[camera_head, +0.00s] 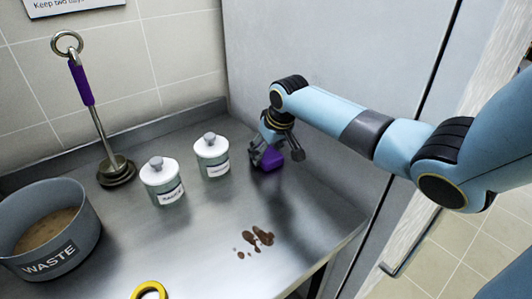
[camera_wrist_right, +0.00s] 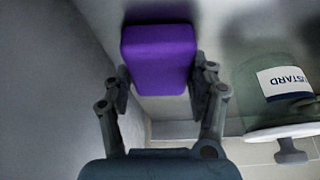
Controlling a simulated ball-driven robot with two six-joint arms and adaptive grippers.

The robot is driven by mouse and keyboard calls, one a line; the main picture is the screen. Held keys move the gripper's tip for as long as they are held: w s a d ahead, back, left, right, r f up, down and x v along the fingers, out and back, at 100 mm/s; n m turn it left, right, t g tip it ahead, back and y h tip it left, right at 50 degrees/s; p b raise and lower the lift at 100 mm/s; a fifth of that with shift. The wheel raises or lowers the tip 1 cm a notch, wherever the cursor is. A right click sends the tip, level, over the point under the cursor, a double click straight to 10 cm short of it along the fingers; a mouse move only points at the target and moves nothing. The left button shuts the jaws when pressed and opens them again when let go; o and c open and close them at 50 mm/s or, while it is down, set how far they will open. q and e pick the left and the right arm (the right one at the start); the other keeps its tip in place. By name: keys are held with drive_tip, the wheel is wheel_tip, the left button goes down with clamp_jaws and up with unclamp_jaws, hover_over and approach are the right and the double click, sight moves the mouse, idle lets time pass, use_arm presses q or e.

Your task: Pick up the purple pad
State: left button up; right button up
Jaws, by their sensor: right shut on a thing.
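The purple pad (camera_head: 271,159) is a small block at the back right of the steel counter, near the tall grey panel. My right gripper (camera_head: 266,152) reaches down over it from the right and hides part of it. In the right wrist view the pad (camera_wrist_right: 160,58) sits between the two fingers of my right gripper (camera_wrist_right: 162,92), which are shut on its sides. I cannot tell whether the pad is clear of the counter. My left gripper is not in view.
Two lidded jars (camera_head: 163,181) (camera_head: 212,155) stand left of the pad; one shows a mustard label in the wrist view (camera_wrist_right: 285,82). A waste pot (camera_head: 85,222), a purple-handled tool (camera_head: 83,85), a yellow ring (camera_head: 149,289) and brown spots (camera_head: 264,237) are also on the counter (camera_head: 215,235).

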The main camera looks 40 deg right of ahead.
sight(267, 152)
drive_tip(key=shift+c, duration=1.1)
wheel_tip(267, 152, up, 10)
drive_tip(key=o, duration=0.3)
drive_tip(key=c, duration=0.4)
